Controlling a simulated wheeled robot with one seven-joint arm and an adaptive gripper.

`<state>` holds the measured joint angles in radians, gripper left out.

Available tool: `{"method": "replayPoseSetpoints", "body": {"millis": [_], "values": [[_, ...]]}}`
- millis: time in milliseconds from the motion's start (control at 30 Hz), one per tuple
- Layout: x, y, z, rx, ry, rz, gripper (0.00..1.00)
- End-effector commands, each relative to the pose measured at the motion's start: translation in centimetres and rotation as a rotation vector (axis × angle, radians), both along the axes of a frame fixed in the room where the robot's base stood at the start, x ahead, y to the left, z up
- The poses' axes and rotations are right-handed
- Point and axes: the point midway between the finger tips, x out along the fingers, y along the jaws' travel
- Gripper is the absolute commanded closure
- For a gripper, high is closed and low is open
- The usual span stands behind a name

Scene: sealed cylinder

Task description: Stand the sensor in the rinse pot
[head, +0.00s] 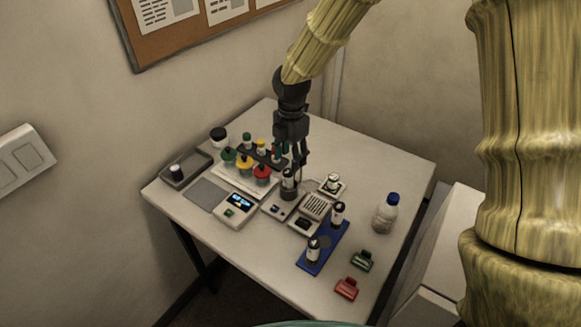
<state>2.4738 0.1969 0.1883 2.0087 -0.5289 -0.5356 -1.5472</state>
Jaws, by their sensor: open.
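My gripper (293,163) points down over the middle of the table, its fingers open. Just below the fingertips, a small white-and-black cylinder (288,177) stands upright in a dark round base on a grey device (280,207). From this view I cannot tell whether the fingers are around the cylinder or only above it. Two similar cylinders stand on a blue rack, one at the near end (313,250) and one farther back (338,213). None of these is clearly marked as the sensor, and I cannot tell which vessel is the rinse pot.
Green, yellow and red lidded pots (262,172) crowd a white tray left of my gripper. A scale (236,208) with a lit display, the blue rack (316,264), a blue-capped bottle (386,214), and green (362,260) and red (346,288) clips are nearby.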

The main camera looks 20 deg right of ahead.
Motion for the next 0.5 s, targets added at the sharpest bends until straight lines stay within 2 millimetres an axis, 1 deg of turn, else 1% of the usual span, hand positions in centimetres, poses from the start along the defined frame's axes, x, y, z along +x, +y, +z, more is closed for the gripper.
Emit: {"method": "replayPoseSetpoints", "body": {"millis": [200,333,500], "values": [[0.0,0.0,2.7,0.001,-0.002,-0.001,0.51],[0.0,0.0,3.8,0.0,-0.001,-0.001,0.51],[-0.1,0.0,4.4,0.0,0.001,0.0,0.51]]}}
